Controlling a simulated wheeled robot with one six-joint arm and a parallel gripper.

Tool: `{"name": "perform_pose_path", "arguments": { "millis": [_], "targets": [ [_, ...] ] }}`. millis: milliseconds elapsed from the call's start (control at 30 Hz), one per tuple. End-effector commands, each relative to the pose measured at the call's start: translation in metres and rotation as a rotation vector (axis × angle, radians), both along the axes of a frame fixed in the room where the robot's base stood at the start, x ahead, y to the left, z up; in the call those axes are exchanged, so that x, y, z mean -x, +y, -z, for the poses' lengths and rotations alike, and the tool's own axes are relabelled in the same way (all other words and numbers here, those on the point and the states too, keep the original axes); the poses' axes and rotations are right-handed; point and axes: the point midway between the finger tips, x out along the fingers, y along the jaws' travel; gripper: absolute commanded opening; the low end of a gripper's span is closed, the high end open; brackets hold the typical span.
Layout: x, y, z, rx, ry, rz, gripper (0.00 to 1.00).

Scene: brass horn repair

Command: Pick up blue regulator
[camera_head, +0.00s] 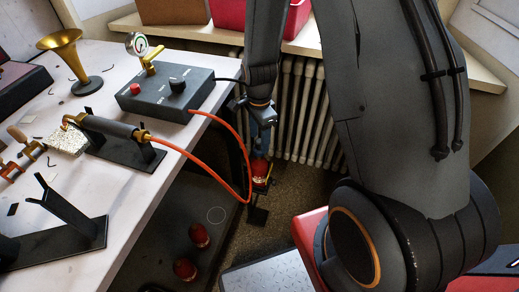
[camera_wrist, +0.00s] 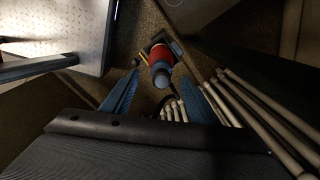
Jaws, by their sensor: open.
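In the head view a dark slate-blue box (camera_head: 165,93) with a dial gauge, a red button and a black knob stands on the workbench. No other thing is clearly a blue regulator. My gripper (camera_head: 261,146) hangs pointing down beside the bench, low over the floor and away from the box. In the wrist view my gripper's blue fingers (camera_wrist: 169,78) are apart. A red cylinder (camera_wrist: 160,60) with a blue-grey rounded end shows between and beyond them; I cannot tell its distance. It also shows below my gripper in the head view (camera_head: 260,168).
An orange hose (camera_head: 205,172) loops off the bench near my gripper. A brass horn (camera_head: 68,52), a torch on a stand (camera_head: 113,129) and a black stand (camera_head: 62,225) occupy the white workbench (camera_head: 125,210). A ribbed radiator (camera_head: 300,100) stands behind my gripper. Red-topped items (camera_head: 198,235) sit under the bench.

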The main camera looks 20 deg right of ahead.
Motion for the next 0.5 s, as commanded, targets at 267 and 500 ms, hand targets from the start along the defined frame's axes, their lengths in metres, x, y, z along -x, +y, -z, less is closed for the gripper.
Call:
{"name": "perform_pose_path", "arguments": {
  "millis": [267, 500],
  "targets": [
    [-0.002, -0.001, 0.036, 0.0, 0.002, -0.001, 0.54],
    [-0.003, -0.001, 0.043, 0.0, 0.0, -0.001, 0.54]
  ]
}}
